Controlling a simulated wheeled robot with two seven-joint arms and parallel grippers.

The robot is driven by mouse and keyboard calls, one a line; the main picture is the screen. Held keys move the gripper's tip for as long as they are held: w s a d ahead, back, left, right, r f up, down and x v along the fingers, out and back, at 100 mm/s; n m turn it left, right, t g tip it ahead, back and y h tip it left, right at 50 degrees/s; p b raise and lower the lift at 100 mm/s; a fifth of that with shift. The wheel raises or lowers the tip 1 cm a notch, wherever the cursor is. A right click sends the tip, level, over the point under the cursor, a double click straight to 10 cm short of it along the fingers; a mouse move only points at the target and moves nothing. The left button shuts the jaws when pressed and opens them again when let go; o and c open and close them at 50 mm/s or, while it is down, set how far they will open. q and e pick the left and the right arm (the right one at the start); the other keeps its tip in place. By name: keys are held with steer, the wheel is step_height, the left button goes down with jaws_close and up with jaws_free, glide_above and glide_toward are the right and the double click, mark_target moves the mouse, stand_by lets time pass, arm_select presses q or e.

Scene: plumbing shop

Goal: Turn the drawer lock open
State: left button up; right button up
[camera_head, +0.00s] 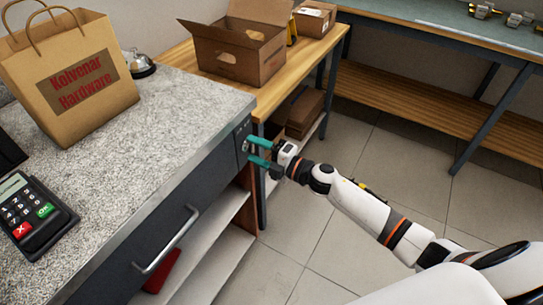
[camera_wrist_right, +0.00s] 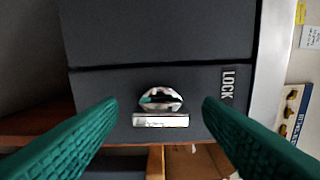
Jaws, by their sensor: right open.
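The drawer lock (camera_wrist_right: 161,98) shows in the right wrist view as a shiny metal knob with a pale metal bar just below it, set on a dark panel. A LOCK label (camera_wrist_right: 228,85) is beside it. My right gripper (camera_head: 250,150) has teal fingers, open and empty, at the counter's right end. In the wrist view the fingers are on either side of the lock, with no visible contact. The dark drawer front (camera_head: 203,188) with its metal handle (camera_head: 166,240) appears closed. In the head view the lock is too small and covered to make out. My left gripper is not in view.
A paper bag (camera_head: 72,75), a bell (camera_head: 138,64) and a card terminal (camera_head: 36,215) stand on the speckled countertop (camera_head: 150,125). An open cardboard box (camera_head: 238,45) is on the wooden table behind. Floor (camera_head: 320,225) is clear at the right.

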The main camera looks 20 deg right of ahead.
steer(key=b+v, duration=0.1)
steer(key=v, duration=1)
steer(key=shift+s, duration=0.15)
steer(key=shift+d, duration=0.15)
steer(key=d+f+m+h+p, duration=0.2)
steer(key=d+f+m+h, duration=0.3)
steer(key=f+m, duration=0.5)
steer(key=s+d+f+m+g+h+p, duration=0.1)
steer(key=s+d+f+m+g+h, duration=0.1)
steer(key=s+f, duration=0.45)
steer(key=s+d+f+m+g+h+p, duration=0.1)
steer(key=s+f+m+h, duration=0.2)
steer(key=f, duration=0.7)
steer(key=s+a+f+m+g+p, duration=0.1)
steer(key=s+f, duration=0.4)
steer(key=s, duration=0.5)
steer(key=s+a+f+m+g+p, duration=0.1)
steer(key=s+a+f+m+g, duration=0.3)
steer(key=s, duration=0.7)
steer(key=s+a+f+m+g+h+p, duration=0.1)
steer(key=s+f+g, duration=0.4)
steer(key=s, duration=0.6)
step_height(320, 180, down, 3)
steer(key=a+m, duration=0.1)
steer(key=a, duration=0.1)
steer(key=shift+a+r+m, duration=0.25)
steer(key=shift+a+m, duration=0.05)
steer(key=shift+a, duration=0.05)
